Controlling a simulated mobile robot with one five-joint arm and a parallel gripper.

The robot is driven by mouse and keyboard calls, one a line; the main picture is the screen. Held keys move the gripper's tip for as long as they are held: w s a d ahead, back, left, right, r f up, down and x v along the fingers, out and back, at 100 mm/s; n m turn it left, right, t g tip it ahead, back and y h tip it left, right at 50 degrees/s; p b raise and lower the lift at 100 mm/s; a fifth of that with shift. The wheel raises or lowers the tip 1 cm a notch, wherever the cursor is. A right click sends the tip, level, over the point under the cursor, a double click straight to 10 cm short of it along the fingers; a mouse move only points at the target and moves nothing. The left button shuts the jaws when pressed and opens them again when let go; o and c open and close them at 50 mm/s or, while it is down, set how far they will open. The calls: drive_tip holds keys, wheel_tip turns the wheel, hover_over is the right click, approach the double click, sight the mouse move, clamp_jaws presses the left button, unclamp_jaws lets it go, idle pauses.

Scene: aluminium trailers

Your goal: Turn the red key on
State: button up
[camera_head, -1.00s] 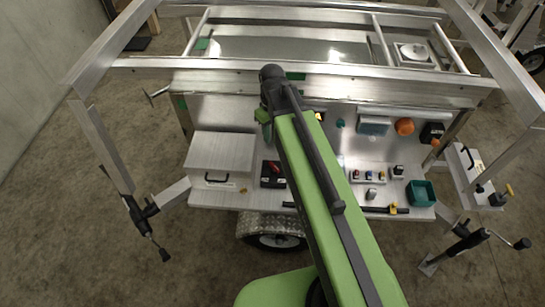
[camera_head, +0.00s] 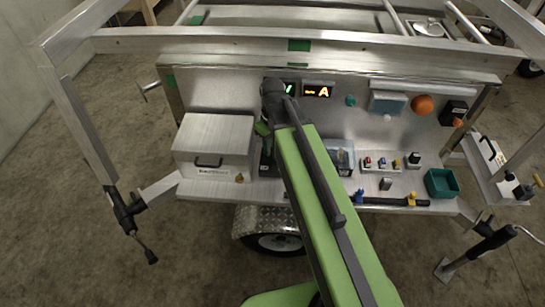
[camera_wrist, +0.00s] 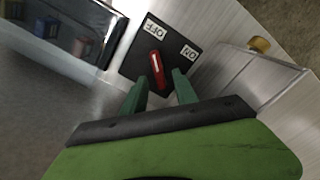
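The red key (camera_wrist: 156,66) sits on a black switch plate (camera_wrist: 130,66) in the wrist view. The plate has a white OFF label (camera_wrist: 153,28) and a white ON label (camera_wrist: 190,53). The key's far end points roughly toward OFF. My gripper (camera_wrist: 160,78) is open, with one green finger on each side of the key's near end. I cannot tell whether either finger touches it. In the head view my arm hides the key; only a dark edge of the plate (camera_head: 266,168) shows beside the arm.
A clear-covered case (camera_head: 342,158) stands right. Lit displays (camera_head: 318,91), an orange knob (camera_head: 422,105) and a green bin (camera_head: 441,183) are farther right.

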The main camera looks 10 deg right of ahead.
drive_tip(key=shift+f, duration=0.55)
drive_tip(key=shift+r, duration=0.15)
drive_tip(key=shift+c, duration=0.2)
clamp_jaws()
